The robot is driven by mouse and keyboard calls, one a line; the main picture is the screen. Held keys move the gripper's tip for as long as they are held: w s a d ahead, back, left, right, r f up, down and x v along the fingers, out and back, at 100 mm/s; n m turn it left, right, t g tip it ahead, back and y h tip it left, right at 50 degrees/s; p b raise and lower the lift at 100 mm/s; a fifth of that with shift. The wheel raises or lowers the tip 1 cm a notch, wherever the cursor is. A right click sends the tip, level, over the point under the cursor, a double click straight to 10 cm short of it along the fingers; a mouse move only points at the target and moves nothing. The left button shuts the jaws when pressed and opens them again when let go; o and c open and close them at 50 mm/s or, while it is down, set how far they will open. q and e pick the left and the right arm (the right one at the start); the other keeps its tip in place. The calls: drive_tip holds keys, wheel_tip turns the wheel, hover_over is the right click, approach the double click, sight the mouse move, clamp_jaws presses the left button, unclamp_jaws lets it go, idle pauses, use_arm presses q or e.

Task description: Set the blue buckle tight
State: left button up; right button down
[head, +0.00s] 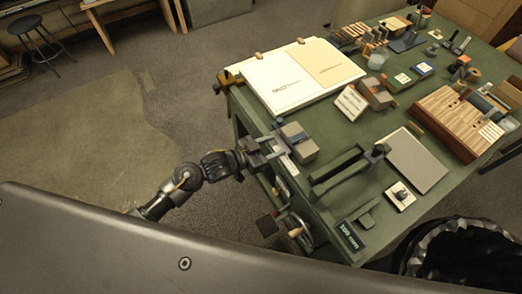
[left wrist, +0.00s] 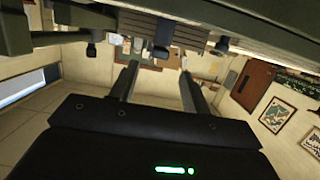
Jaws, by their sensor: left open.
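My left gripper (head: 268,150) is at the near left edge of the green table (head: 335,215), beside a grey-brown block (head: 298,142). In the left wrist view its two fingers (left wrist: 159,70) stand apart with nothing between them. Beyond the fingertips, small dark knobs hang below an overhanging edge. The middle knob (left wrist: 161,50) looks slightly bluish and lies in line with the gap. I cannot tell for certain whether it is the blue buckle, or whether it is loose or tight. My right gripper is not in view.
White sheets (head: 305,78) lie on the tabletop behind my left gripper. A dark bar-like fixture (head: 345,168) and a grey board (head: 416,160) stand to the right. A crank with a wooden handle (head: 295,232) sticks out below the table edge. A black bin (head: 468,235) stands at lower right.

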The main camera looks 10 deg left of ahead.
use_arm(q)
drive_tip(key=v, duration=0.5)
drive_tip(key=shift+s+a+r+b, duration=0.1)
drive_tip(key=shift+s+a+b, duration=0.15)
drive_tip(key=shift+a+b, duration=0.1)
